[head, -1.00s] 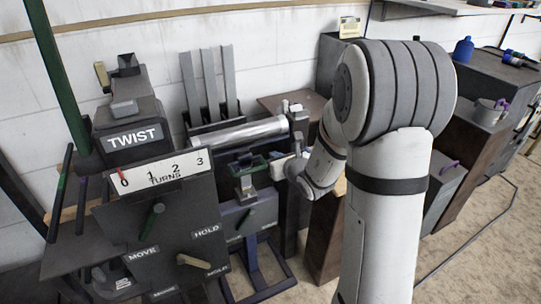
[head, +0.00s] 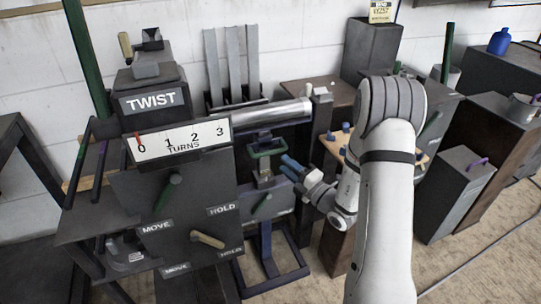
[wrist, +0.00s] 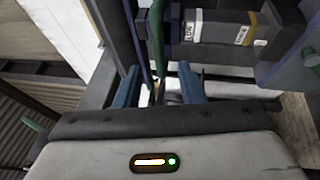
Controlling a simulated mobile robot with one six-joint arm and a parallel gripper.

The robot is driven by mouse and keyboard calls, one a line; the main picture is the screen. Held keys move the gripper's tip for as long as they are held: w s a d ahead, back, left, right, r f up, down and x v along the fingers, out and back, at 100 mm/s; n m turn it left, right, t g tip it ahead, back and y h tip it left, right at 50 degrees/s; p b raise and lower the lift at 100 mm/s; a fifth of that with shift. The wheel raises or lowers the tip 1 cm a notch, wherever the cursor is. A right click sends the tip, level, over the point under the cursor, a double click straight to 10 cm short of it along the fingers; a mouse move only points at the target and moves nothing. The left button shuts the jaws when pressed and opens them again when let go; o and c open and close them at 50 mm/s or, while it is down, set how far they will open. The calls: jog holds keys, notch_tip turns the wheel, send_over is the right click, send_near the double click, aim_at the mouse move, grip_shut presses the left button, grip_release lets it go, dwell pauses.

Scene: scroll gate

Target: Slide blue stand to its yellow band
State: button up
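The blue stand (head: 267,243) shows in the head view below the middle, as a blue upright in a dark floor frame. Above it is a grey panel with a green lever (head: 264,203). My gripper (head: 288,169) is to the right of this panel, with its blue fingers pointing left. In the wrist view my gripper (wrist: 160,84) is open, with a wide gap between its fingers. A green bar (wrist: 156,38) and thin dark rods show just beyond the gap. A yellow band (wrist: 241,35) marks a dark bar at upper right. I cannot tell whether fingers touch anything.
A TWIST box (head: 152,98) and a turns scale (head: 180,142) with its pointer near 0 stand at left. A silver roller (head: 265,115) spans behind the panel. Dark cabinets (head: 460,195) stand at right. Some floor at lower right is clear.

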aim_at(271, 151)
jog(key=b+x, duration=0.1)
jog(key=x, duration=0.6)
jog(key=shift+w+a, duration=0.25)
jog(key=shift+a, duration=0.05)
jog(key=shift+r, duration=0.1)
jog(key=shift+c, duration=0.2)
jog(key=shift+d, duration=0.1)
grip_shut()
